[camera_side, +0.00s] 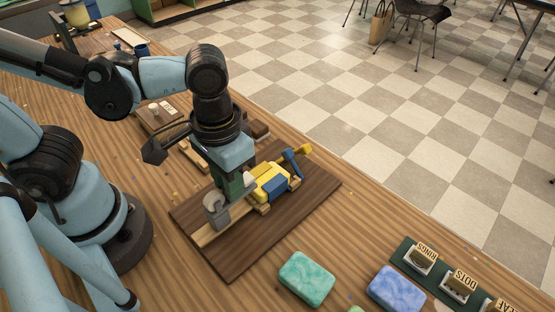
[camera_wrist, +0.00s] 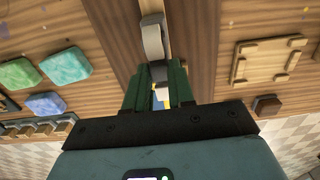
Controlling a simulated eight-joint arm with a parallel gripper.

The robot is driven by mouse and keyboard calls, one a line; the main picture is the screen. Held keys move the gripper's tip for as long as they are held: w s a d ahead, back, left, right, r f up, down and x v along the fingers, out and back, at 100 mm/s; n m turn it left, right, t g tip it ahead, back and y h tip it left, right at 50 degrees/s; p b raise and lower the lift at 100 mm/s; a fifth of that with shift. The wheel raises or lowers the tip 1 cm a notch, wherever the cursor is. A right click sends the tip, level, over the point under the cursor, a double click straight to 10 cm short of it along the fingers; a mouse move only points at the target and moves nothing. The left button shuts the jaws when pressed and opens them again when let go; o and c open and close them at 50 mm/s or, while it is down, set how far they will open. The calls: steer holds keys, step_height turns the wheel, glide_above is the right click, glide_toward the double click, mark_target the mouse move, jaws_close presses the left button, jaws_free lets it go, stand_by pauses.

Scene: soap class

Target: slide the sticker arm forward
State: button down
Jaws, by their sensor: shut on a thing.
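A dark wooden board (camera_side: 300,205) lies on the table, with a pale wooden rail (camera_side: 205,236) along it. A yellow and blue blocky assembly (camera_side: 270,184), which I take to be the sticker arm, stands on the board. A grey rounded piece (camera_side: 215,209) stands at the rail's near end; it also shows in the wrist view (camera_wrist: 152,38). My gripper (camera_side: 236,192) points down between the two, its green fingers shut on a small part of the sticker arm. In the wrist view my gripper (camera_wrist: 160,85) hides most of that part; bits of white, yellow and blue show between the fingers.
A green soap bar (camera_side: 307,278) and a blue soap bar (camera_side: 396,289) lie in front of the board. A dark green stamp rack (camera_side: 409,267) stands at the right. A pale wooden frame (camera_wrist: 268,60) and a brown block (camera_wrist: 267,106) lie beside the board.

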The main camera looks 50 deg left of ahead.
steer(key=shift+w, duration=2.7)
steer(key=c, duration=1)
jaws_free()
steer(key=shift+o, duration=0.2)
steer(key=shift+s+r, duration=0.1)
steer(key=shift+r, duration=0.05)
step_height(320, 180, up, 12)
steer(key=w+a+f+t, duration=0.2)
steer(key=a+f+t, duration=0.1)
steer(key=a, duration=0.3)
steer(key=w+a+f+t, duration=0.1)
steer(key=a+f+t, duration=0.2)
steer(key=a, duration=0.3)
steer(key=shift+w+f+t, duration=0.25)
steer(key=shift+w+t, duration=0.1)
steer(key=shift+t, duration=0.25)
